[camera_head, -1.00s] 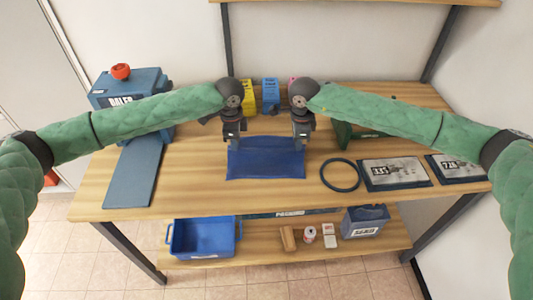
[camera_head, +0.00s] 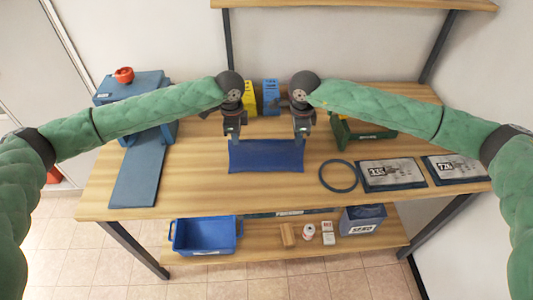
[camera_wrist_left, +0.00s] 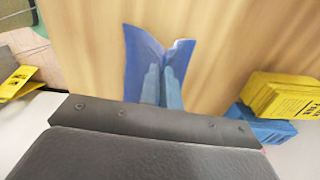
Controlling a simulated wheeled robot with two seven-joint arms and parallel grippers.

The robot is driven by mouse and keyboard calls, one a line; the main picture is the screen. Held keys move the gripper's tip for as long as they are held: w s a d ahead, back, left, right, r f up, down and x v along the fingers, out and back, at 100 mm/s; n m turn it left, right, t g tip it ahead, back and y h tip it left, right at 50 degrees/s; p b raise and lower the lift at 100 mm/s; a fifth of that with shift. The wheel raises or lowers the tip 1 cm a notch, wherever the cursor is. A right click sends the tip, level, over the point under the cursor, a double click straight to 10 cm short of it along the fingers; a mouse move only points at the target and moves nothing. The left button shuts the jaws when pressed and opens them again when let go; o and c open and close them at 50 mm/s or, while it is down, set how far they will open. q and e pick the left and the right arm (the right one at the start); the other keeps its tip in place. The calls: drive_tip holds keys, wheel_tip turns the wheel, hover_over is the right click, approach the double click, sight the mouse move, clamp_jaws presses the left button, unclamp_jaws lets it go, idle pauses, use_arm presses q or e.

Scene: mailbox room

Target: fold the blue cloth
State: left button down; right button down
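The blue cloth (camera_head: 266,157) spans between my two grippers in the head view, over the front middle of the table. My left gripper (camera_head: 232,137) is at its upper left corner. In the left wrist view, the left fingers (camera_wrist_left: 162,85) are close together, with the cloth (camera_wrist_left: 138,55) pinched and flaring to both sides of them. My right gripper (camera_head: 301,136) is at the cloth's upper right corner and appears closed on it. The fingertips are partly hidden against the cloth. How far the cloth is off the table is hard to tell.
A black ring (camera_head: 338,176) and dark printed plates (camera_head: 392,174) lie to the right. Yellow (camera_head: 249,97) and blue (camera_head: 271,95) boxes stand behind. A blue bin (camera_head: 205,236) is on the lower shelf.

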wheel_tip(320, 180, up, 8)
drive_tip(key=p, duration=0.7)
drive_tip(key=shift+r+p, duration=0.2)
drive_tip(key=shift+p, duration=0.1)
drive_tip(key=shift+w+a+f, duration=0.1)
